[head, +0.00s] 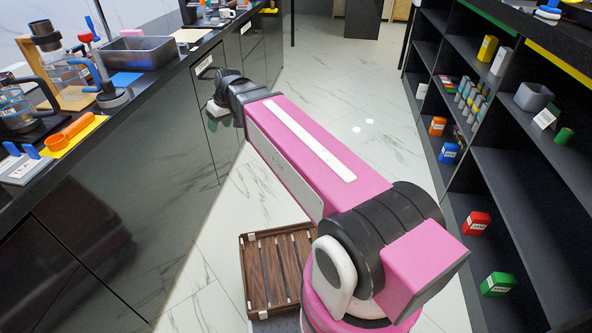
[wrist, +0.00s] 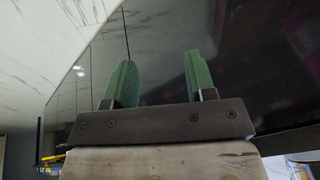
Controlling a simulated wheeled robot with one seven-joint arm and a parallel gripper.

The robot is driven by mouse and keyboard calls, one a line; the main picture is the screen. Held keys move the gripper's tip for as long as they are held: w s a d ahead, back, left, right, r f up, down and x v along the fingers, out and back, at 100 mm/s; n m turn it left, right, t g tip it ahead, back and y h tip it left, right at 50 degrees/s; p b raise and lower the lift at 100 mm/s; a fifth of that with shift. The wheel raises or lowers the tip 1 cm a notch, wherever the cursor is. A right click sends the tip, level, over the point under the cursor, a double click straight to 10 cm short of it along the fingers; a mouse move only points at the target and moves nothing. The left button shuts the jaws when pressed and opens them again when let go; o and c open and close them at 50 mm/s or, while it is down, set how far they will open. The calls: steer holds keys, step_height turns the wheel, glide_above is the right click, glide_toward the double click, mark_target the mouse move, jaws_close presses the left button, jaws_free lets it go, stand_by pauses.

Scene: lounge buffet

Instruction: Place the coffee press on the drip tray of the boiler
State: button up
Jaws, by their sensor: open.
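My gripper (wrist: 160,78) is open and empty in the wrist view, its two green fingers apart in front of a dark glossy panel. In the head view my gripper (head: 214,122) hangs in front of the left counter's cabinet face, below the counter top, and its fingers are partly hidden. A glass vessel with a dark curved handle (head: 17,108) stands at the left edge on the counter, cut off by the frame; it may be the coffee press, but I cannot tell for sure. I cannot make out the boiler or its drip tray. The gripper is well apart from the vessel.
A dark shelf unit (head: 530,180) stands at the right. The marble floor (head: 345,100) between is clear ahead.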

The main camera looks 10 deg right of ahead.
steer(key=s+d+f+m+g+h, duration=0.1)
steer(key=s+d+f+m+h, duration=0.1)
steer(key=s+d+f, duration=0.3)
steer(key=s+d+f+m+h, duration=0.1)
steer(key=s+d+f+m, duration=0.4)
steer(key=d+f, duration=0.7)
steer(key=d, duration=0.7)
steer(key=shift+s+d+f+g+h, duration=0.15)
steer(key=shift+d+f+g+h, duration=0.15)
steer(key=shift+d+g+h, duration=0.1)
